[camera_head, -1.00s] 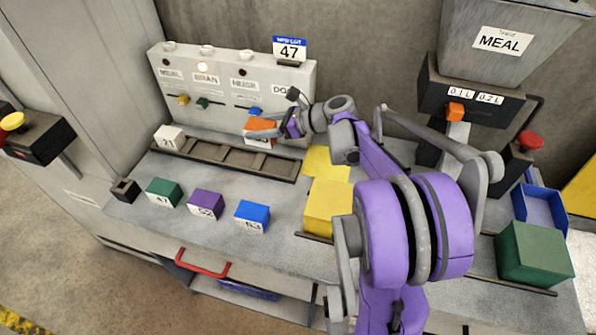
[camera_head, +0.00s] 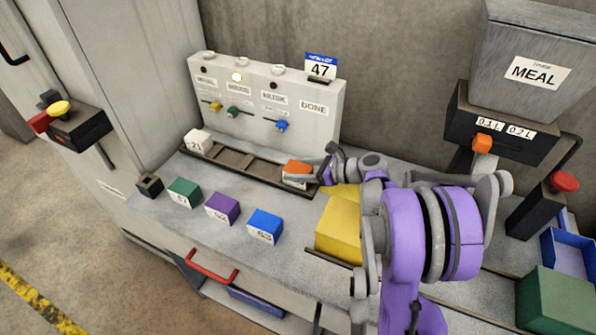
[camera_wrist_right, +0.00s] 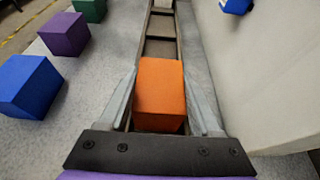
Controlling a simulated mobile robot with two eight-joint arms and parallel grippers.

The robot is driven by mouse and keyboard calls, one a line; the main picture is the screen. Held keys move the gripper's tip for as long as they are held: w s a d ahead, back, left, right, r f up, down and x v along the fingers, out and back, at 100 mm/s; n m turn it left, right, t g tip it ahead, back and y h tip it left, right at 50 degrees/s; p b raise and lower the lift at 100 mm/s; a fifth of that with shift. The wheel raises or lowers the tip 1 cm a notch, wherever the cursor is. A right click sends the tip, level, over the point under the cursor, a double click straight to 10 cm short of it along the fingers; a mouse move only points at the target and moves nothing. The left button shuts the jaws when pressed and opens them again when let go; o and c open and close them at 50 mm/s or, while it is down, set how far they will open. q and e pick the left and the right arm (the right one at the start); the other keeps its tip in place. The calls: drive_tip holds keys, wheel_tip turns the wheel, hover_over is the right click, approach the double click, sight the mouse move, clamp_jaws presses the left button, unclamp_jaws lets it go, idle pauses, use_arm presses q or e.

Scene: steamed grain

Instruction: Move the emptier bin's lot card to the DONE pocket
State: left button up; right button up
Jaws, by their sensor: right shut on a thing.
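An orange block (camera_head: 297,168) with a white label is at the right end of the dark slotted rack (camera_head: 236,160). My right gripper (camera_head: 310,173) is shut on it. In the right wrist view the orange block (camera_wrist_right: 160,92) sits between both fingers, in line with the rack's near end; whether it rests on the rack floor I cannot tell. The DONE label (camera_head: 313,107) is on the right of the grey panel (camera_head: 265,100), behind the block. A white block marked 21 (camera_head: 198,142) is at the rack's left end. My left gripper is out of view.
Green (camera_head: 184,191), purple (camera_head: 222,207) and blue (camera_head: 265,225) numbered blocks stand along the bench front, beside a small dark holder (camera_head: 149,184). A yellow block (camera_head: 338,228) is under my right arm. The MEAL hopper (camera_head: 535,65) stands at right. A sign reads 47 (camera_head: 320,68).

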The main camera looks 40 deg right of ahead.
drive_tip(key=shift+f, duration=0.25)
drive_tip(key=o, duration=1.5)
drive_tip(key=shift+c, duration=0.2)
drive_tip(key=shift+r, duration=0.2)
drive_tip(key=v, duration=1.2)
drive_tip(key=shift+d+f, duration=0.1)
drive_tip(key=shift+d, duration=0.05)
